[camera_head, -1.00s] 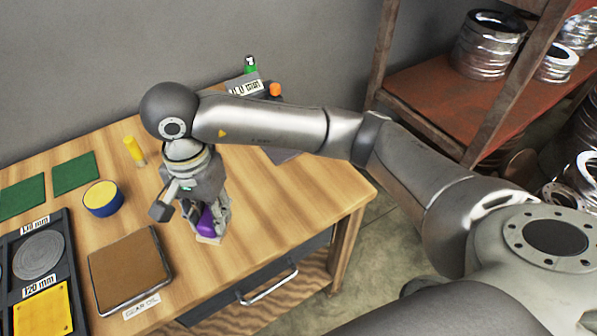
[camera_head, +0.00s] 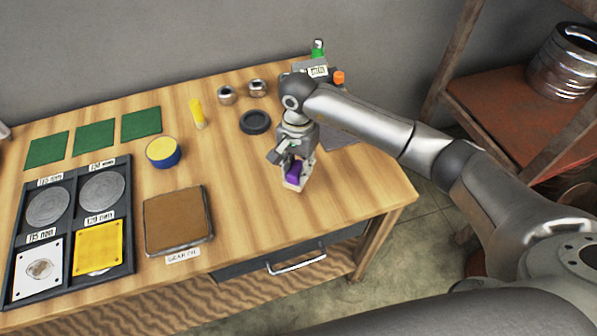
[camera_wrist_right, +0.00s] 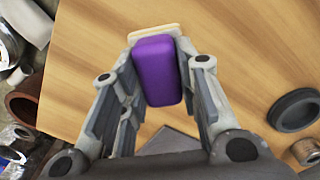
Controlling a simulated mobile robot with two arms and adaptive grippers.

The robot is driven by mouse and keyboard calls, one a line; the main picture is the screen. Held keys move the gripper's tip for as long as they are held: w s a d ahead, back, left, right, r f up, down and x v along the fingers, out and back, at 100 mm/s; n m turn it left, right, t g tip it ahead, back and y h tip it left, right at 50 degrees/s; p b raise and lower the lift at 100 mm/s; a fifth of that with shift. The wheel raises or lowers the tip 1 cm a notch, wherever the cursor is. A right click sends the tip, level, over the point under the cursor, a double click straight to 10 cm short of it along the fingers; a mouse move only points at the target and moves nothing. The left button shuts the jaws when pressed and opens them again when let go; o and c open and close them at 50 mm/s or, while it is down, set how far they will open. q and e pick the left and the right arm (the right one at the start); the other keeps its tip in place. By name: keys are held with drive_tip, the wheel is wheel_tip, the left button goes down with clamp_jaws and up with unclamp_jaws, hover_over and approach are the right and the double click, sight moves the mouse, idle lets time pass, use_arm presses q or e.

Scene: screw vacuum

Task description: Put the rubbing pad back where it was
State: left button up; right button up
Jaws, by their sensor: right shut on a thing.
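The rubbing pad is a purple block (camera_wrist_right: 156,70) on a pale beige base (camera_wrist_right: 153,33), seen large in the right wrist view. My right gripper (camera_wrist_right: 155,60) is shut on the purple block, with one finger on each side. In the head view the right gripper (camera_head: 297,180) points down over the right part of the wooden table, with the purple pad (camera_head: 294,171) between its fingers. The pad's base is close to the tabletop; I cannot tell whether it touches. My left gripper is not in view.
A black ring (camera_head: 254,122) and metal parts (camera_head: 257,88) lie behind the gripper. A brown pad in a tray (camera_head: 175,220), a blue tin (camera_head: 163,153) and a dark tray of discs (camera_head: 70,225) are left. Bare wood surrounds the gripper.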

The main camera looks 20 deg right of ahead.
drive_tip(key=f, duration=0.1)
drive_tip(key=f+p, duration=0.1)
drive_tip(key=f, duration=0.1)
drive_tip(key=shift+w+d+f+p, duration=0.15)
drive_tip(key=shift+w+d+p, duration=0.1)
drive_tip(key=shift+p, duration=0.1)
drive_tip(key=shift+f, duration=0.2)
drive_tip(key=shift+f+b, duration=0.2)
drive_tip(key=shift+b, duration=0.1)
drive_tip(key=o, duration=1.1)
drive_tip(key=shift+c, duration=0.2)
drive_tip(key=shift+r, duration=0.1)
